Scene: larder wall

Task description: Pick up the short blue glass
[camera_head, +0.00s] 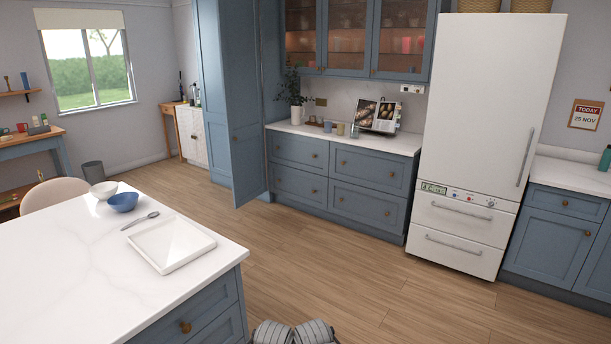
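I cannot make out a short blue glass for certain. A small bluish cup-like item (354,131) stands on the back counter, next to a beige cup (340,129); it is too small to tell if it is glass. Neither of my grippers can be made out; only grey rounded parts of mine show at the bottom centre.
The white island (70,270) fills the lower left, with a white tray (172,244), spoon (140,220), blue bowl (123,202) and white bowl (104,190). A tall blue door (247,140) stands open. A white fridge (488,110) stands right. Wooden floor (310,265) between is clear.

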